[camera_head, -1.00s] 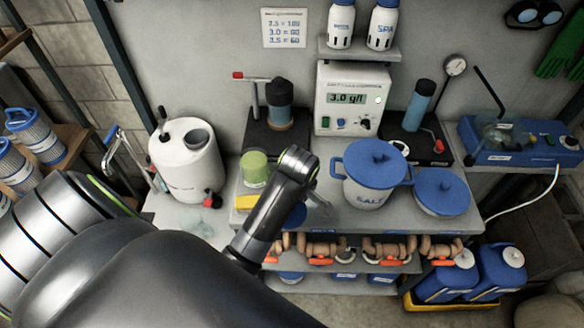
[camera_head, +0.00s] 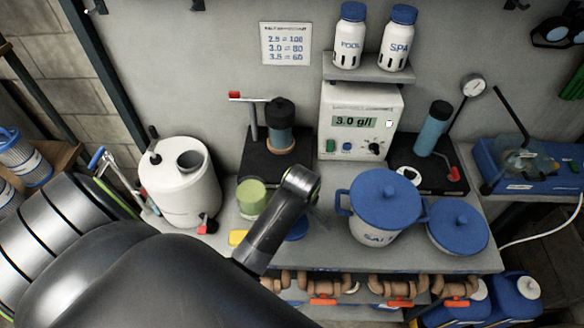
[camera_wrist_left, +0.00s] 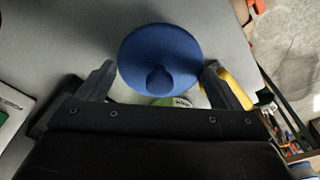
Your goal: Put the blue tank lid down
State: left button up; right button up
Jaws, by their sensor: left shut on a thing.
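The blue tank lid (camera_wrist_left: 160,45), a round disc with a knob, sits between the fingers of my left gripper (camera_wrist_left: 160,82) in the left wrist view. The gripper is shut on it. In the head view a small part of the lid (camera_head: 298,229) shows beside my left wrist, low over the front of the grey bench (camera_head: 340,250). My arm hides the rest and the fingertips. I cannot tell whether the lid touches the bench. My right gripper is not in view.
A green cup (camera_head: 251,198) and a yellow block (camera_head: 238,238) stand just left of my wrist. A white tank (camera_head: 178,185) is farther left. A salt pot (camera_head: 378,232) with a blue lid and a second blue lid (camera_head: 458,228) stand to the right.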

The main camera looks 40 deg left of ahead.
pick_arm(q)
notch_tip(320, 180, down, 3)
jog(key=shift+f, duration=0.4)
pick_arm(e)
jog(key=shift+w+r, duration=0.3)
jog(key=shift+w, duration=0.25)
pick_arm(q)
jog(key=shift+f, duration=0.1)
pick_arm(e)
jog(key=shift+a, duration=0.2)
pick_arm(q)
jog(key=o, duration=0.8)
jog(key=shift+c, duration=0.2)
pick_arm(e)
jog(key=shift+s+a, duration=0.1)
